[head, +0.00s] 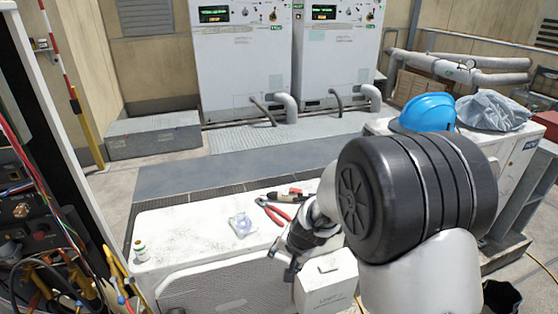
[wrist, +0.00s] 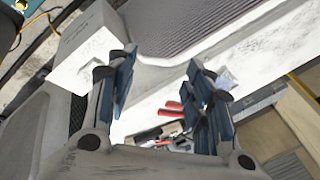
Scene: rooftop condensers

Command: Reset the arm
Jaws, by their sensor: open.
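My gripper (head: 284,264) hangs over the right front part of a white condenser unit (head: 185,225) in the head view, beside a small white box on its front. In the wrist view my gripper (wrist: 165,90) has its two blue-padded fingers spread apart, with nothing between them. Red-handled pliers (head: 275,211) lie on the unit's top, just beyond my gripper. They also show partly behind the right finger in the wrist view (wrist: 172,108). My black and white arm covers much of the right side of the head view.
A clear plastic bag or tape (head: 241,226) and a small white-green roll (head: 141,251) lie on the unit. A blue hard hat (head: 426,112) and grey bag (head: 493,110) sit on another unit. An open panel with wires (head: 30,215) stands left. Two control cabinets (head: 240,65) stand behind.

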